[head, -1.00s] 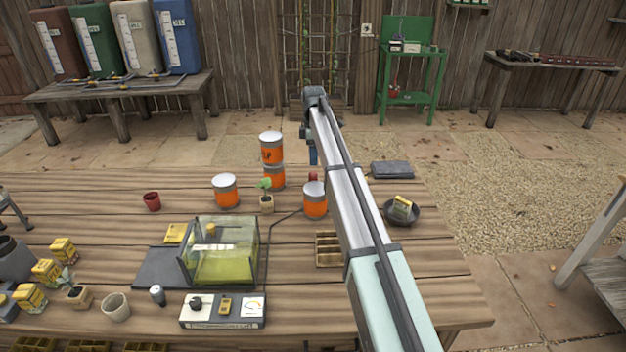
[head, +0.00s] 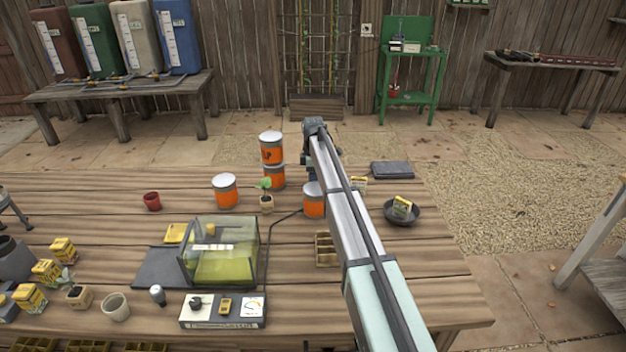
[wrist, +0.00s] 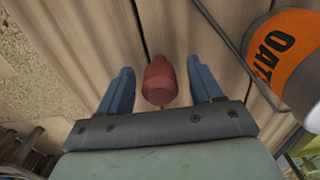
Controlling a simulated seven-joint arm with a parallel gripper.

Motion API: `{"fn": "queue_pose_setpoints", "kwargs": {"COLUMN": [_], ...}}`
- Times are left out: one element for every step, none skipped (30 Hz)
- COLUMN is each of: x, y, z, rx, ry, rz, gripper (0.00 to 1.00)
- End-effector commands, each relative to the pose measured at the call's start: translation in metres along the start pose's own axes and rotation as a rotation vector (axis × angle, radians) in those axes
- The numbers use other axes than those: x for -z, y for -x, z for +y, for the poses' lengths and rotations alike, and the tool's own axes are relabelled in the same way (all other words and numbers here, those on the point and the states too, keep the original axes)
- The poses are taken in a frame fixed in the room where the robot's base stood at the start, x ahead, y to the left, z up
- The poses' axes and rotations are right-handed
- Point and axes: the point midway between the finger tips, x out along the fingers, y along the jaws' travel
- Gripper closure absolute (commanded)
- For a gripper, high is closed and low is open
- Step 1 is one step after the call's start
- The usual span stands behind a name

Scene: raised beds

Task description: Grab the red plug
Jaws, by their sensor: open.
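The red plug (wrist: 158,82) shows in the wrist view as a dull red rounded piece on the wooden table. It lies between the two blue fingers of my gripper (wrist: 160,85), with a gap on both sides. My gripper is open and holds nothing. In the head view my arm hides the gripper and the plug.
An orange tin marked OAT (wrist: 285,60) stands close to the right of my gripper in the wrist view. Another tin (head: 313,200) stands beside my arm, with stacked orange tins (head: 271,150) to the left. A dark cable (wrist: 235,45) runs near the plug.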

Motion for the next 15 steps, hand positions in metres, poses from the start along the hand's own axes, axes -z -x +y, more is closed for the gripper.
{"fn": "queue_pose_setpoints", "kwargs": {"x": [0.0, 0.0, 0.0, 0.0, 0.0, 0.0, 0.0, 0.0, 0.0, 0.0, 0.0, 0.0, 0.0, 0.0, 0.0], "y": [0.0001, 0.0003, 0.0004, 0.0004, 0.0004, 0.0005, 0.0005, 0.0005, 0.0005, 0.0006, 0.0006, 0.0006, 0.0006, 0.0006, 0.0006], "z": [0.0001, 0.0001, 0.0001, 0.0001, 0.0001, 0.0001, 0.0001, 0.0001, 0.0001, 0.0001, 0.0001, 0.0, 0.0, 0.0, 0.0], "rx": [0.0, 0.0, 0.0, 0.0, 0.0, 0.0, 0.0, 0.0, 0.0, 0.0, 0.0, 0.0, 0.0, 0.0, 0.0], "ry": [0.0, 0.0, 0.0, 0.0, 0.0, 0.0, 0.0, 0.0, 0.0, 0.0, 0.0, 0.0, 0.0, 0.0, 0.0], "rz": [0.0, 0.0, 0.0, 0.0, 0.0, 0.0, 0.0, 0.0, 0.0, 0.0, 0.0, 0.0, 0.0, 0.0, 0.0], "gripper": [0.35, 0.35, 0.35, 0.35, 0.37, 0.41, 0.44, 0.46, 0.5, 0.53, 0.56, 0.6, 0.63, 0.66, 0.69]}}
